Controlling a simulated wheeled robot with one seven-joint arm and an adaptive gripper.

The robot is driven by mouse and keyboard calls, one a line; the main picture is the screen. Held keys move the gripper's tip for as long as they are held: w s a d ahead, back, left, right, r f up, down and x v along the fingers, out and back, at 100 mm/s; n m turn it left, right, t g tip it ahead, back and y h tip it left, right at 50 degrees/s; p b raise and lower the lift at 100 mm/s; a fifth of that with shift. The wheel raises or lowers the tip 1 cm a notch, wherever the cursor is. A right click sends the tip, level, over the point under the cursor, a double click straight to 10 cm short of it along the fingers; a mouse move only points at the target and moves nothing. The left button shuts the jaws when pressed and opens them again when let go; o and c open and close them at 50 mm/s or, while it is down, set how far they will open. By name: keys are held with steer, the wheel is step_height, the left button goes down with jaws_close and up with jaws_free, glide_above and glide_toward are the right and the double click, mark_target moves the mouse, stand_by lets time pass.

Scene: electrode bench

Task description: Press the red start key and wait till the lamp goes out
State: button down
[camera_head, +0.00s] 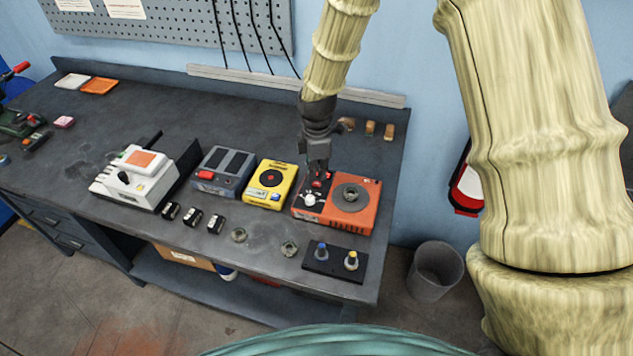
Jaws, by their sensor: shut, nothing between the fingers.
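An orange-red device (357,220) stands at the right part of the bench, with a round grey plate (350,197) and a pale knob (310,199) on top. A small red spot, probably the red key (317,183), shows at its back left, just under my gripper. My gripper (318,172) is shut and empty and points down over that spot. I cannot tell whether the fingertips touch the key. I cannot make out a lamp or whether one is lit.
A yellow device (270,183), a grey-blue device with a red key (222,171) and a white device (133,178) stand to the left. A black stand (335,262) with two small pieces is in front. Several small black blocks (193,215) lie at the bench front. A bin (435,271) stands on the floor.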

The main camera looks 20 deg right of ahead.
mark_target(317, 183)
steer(key=shift+w+f, duration=0.2)
steer(key=shift+w, duration=0.1)
steer(key=shift+s+r, duration=0.1)
steer(key=shift+s, duration=0.1)
steer(key=shift+w+f, duration=0.15)
steer(key=shift+f, duration=0.05)
steer(key=shift+f+b, duration=0.45)
steer(key=shift+f, duration=0.55)
stand_by(0.9)
steer(key=shift+r+p, duration=2.25)
steer(key=shift+r, duration=0.8)
steer(key=shift+f, duration=0.15)
